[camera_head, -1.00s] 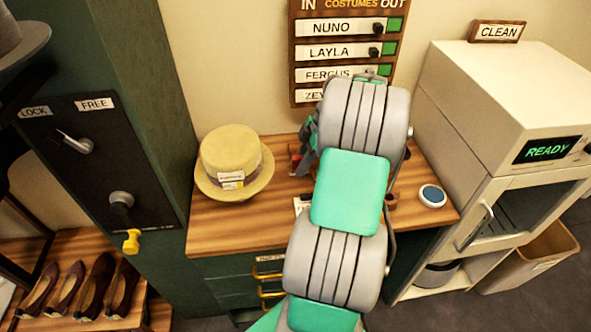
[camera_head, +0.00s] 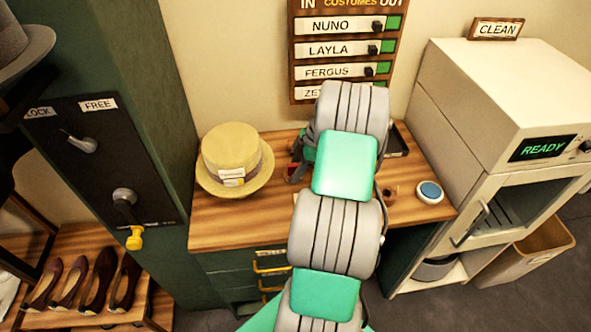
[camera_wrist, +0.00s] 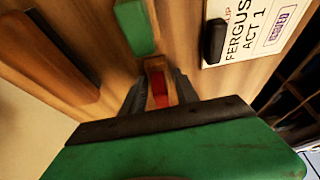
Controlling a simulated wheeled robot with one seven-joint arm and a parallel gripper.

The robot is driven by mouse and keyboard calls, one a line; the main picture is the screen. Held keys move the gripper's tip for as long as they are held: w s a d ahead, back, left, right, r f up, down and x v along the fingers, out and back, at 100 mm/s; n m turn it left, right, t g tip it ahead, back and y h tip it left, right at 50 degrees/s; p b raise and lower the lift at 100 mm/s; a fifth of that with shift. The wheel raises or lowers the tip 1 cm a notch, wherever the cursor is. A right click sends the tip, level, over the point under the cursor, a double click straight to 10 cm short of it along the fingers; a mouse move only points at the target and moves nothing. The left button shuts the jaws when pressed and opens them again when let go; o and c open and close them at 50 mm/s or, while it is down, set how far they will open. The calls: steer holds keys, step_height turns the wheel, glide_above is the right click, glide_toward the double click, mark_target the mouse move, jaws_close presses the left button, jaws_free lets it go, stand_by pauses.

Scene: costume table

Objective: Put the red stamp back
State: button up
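The red stamp (camera_wrist: 159,92) shows in the wrist view as a narrow red block between the two grey fingers of my gripper (camera_wrist: 159,80), with a wooden piece just beyond it. The fingers flank it closely, but whether they press on it is not clear. In the head view a bit of red (camera_head: 292,168) shows at the left of my arm, above the wooden table (camera_head: 240,226). My arm hides most of the gripper there.
In the wrist view a green block (camera_wrist: 134,27) lies beyond the fingers, and a FERGUS ACT 1 card (camera_wrist: 262,28) with a black piece on it is at right. A straw hat (camera_head: 232,150) stands left on the table, a round blue-topped pad (camera_head: 429,192) right.

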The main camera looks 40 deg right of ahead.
steer(key=shift+o, duration=1.1)
steer(key=shift+r, duration=0.25)
steer(key=v, duration=1.2)
